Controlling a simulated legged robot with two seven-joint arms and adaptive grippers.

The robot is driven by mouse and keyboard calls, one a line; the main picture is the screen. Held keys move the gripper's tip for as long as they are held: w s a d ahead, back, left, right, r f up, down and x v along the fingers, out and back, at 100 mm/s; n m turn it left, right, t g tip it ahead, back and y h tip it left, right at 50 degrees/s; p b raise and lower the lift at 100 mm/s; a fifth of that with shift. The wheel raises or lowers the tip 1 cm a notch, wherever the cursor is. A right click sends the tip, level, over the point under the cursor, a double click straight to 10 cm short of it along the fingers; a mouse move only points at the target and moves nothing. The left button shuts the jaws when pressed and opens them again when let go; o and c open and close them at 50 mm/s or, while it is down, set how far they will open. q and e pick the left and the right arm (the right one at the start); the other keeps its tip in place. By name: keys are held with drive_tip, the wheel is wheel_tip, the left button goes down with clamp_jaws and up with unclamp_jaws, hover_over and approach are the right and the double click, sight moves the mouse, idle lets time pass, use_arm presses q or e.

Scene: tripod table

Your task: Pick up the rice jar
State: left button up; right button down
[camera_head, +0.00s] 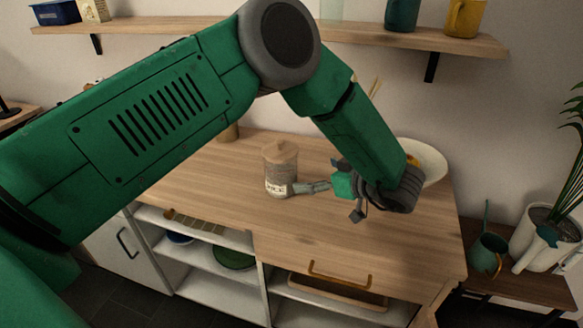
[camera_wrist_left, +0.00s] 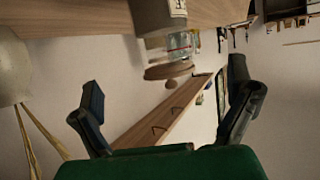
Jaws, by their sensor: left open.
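The rice jar (camera_head: 280,172) is a clear jar with a wooden lid and a RICE label. It stands upright on the wooden counter (camera_head: 220,185). My left gripper (camera_head: 328,198) is open and empty, just right of the jar. One finger reaches toward the jar's lower right side in the head view; whether it touches cannot be told. In the left wrist view, my open gripper (camera_wrist_left: 168,98) has nothing between its fingers. A labelled jar (camera_wrist_left: 160,15) shows upside down at the top there, beyond the fingertips. My right gripper is not in view.
A pale bowl (camera_head: 428,158) stands behind my left wrist. A wall shelf (camera_head: 450,42) holds a teal cup (camera_head: 402,15) and a yellow mug (camera_head: 466,18). A potted plant (camera_head: 548,235) stands at right. The counter front is clear.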

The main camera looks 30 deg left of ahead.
sight(292, 171)
use_arm(q)
drive_tip(key=x, duration=0.8)
drive_tip(key=shift+s+a, duration=0.25)
drive_tip(key=shift+a, duration=0.05)
drive_tip(key=shift+w+a+f+p, duration=0.15)
drive_tip(key=shift+a+p, duration=0.1)
drive_tip(key=shift+p, duration=0.05)
drive_tip(key=x, duration=0.4)
drive_tip(key=shift+w+f, duration=0.1)
drive_tip(key=shift+w, duration=0.1)
drive_tip(key=shift+a, duration=0.3)
drive_tip(key=c, duration=1.3)
drive_tip(key=shift+d, duration=0.15)
drive_tip(key=c, duration=0.4)
drive_tip(key=shift+d+r, duration=0.25)
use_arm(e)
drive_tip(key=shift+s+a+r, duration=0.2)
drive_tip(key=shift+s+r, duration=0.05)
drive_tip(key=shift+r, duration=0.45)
